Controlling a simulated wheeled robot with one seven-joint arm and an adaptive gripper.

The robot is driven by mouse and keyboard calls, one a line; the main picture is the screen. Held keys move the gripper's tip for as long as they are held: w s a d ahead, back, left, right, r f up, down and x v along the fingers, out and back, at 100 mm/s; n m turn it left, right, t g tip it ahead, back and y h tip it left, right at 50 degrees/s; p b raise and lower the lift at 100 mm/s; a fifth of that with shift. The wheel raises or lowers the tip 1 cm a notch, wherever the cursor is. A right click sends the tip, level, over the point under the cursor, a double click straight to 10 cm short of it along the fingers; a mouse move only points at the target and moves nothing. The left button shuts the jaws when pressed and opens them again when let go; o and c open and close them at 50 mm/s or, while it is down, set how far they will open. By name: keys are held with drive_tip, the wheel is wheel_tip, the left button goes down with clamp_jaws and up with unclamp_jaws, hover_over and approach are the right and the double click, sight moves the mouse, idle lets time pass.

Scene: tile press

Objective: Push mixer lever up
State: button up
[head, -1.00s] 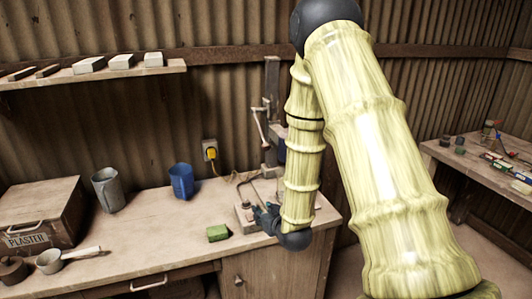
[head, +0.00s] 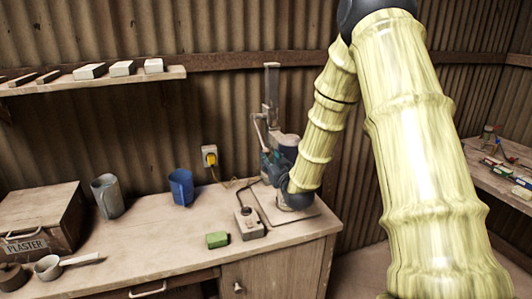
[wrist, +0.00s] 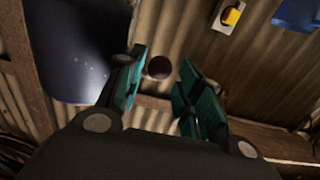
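The mixer stands at the back right end of the bench, with an upright column (head: 271,90) and a grey motor head (head: 288,141). Its thin pale lever (head: 257,128) hangs on the column's left side; its lower end is hidden by my gripper. My gripper (head: 268,163) is beside the mixer, below the head, and partly hidden by my arm. In the wrist view my gripper (wrist: 160,75) has its teal-padded fingers apart. A dark round knob (wrist: 159,67), seemingly the lever's end, shows between the fingertips. I cannot tell whether they touch it.
A control box (head: 250,224) and a green block (head: 217,240) lie in front of the mixer. A blue cup (head: 181,187) and grey jug (head: 107,196) stand further left. Corrugated wall is close behind.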

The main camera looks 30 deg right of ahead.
sight(266, 154)
drive_tip(key=shift+p+x, duration=0.55)
drive_tip(key=shift+x, duration=1.85)
drive_tip(key=shift+a, duration=0.1)
clamp_jaws()
